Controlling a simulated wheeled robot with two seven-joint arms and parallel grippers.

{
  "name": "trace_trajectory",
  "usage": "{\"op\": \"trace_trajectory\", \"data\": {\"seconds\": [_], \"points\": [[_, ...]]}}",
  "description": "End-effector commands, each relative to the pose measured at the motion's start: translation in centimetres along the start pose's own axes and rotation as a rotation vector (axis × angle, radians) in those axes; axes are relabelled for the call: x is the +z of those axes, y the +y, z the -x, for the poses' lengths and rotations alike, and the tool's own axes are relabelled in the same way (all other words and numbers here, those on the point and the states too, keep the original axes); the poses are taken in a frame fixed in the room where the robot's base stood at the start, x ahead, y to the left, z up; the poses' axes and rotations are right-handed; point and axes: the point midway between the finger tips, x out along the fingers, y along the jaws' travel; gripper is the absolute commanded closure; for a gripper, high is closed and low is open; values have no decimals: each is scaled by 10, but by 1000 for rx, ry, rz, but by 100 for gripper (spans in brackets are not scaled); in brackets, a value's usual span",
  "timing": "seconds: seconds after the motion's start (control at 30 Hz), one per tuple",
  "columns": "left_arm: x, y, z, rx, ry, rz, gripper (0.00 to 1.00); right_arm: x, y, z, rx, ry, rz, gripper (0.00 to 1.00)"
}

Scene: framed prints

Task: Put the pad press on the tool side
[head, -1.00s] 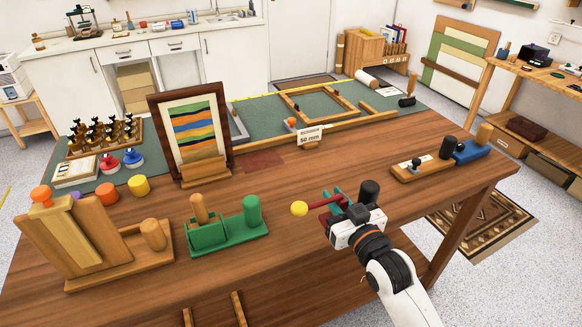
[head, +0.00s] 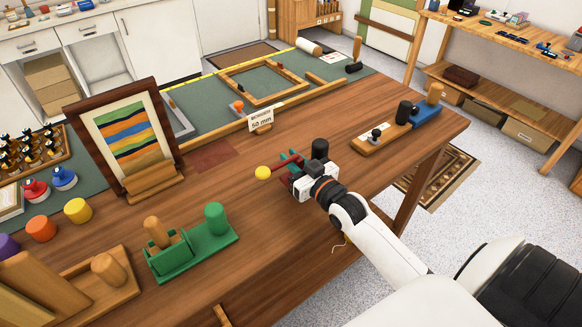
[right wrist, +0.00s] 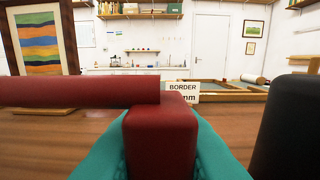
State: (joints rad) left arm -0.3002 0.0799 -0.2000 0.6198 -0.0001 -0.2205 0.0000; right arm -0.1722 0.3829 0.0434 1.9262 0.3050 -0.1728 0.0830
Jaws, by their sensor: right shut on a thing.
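My right gripper (head: 292,172), with teal fingers (right wrist: 95,160), is shut on a dark red piece (right wrist: 160,140) above the table. I cannot tell for sure that this is the pad press. A black cylinder (head: 320,148) shows right beside the gripper; it also shows in the right wrist view (right wrist: 288,125). Nothing in view is clearly marked as the tool side. My left gripper is not in view.
A green holder (head: 205,245) and a wooden holder (head: 110,285) stand at the front left. A framed striped print (head: 125,140) stands behind them. A wooden board with knobs and a blue block (head: 400,128) lies at the right.

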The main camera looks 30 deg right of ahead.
Motion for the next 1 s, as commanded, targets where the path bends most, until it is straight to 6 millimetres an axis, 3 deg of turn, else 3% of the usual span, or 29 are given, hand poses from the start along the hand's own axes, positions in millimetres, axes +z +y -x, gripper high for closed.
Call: {"op": "trace_trajectory", "data": {"seconds": [0.2,0.57,0.6,0.73,1.0], "points": [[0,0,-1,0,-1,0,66,-24,0,0,-1,-2,0,100],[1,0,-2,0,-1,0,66,-28,0,0,0,-3,1,100],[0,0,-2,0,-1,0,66,-30,0,0,0,1,-1,80],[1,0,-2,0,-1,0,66,-30,0,0,0,1,-1,60],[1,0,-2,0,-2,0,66,-29,0,0,0,1,-1,60]]}}
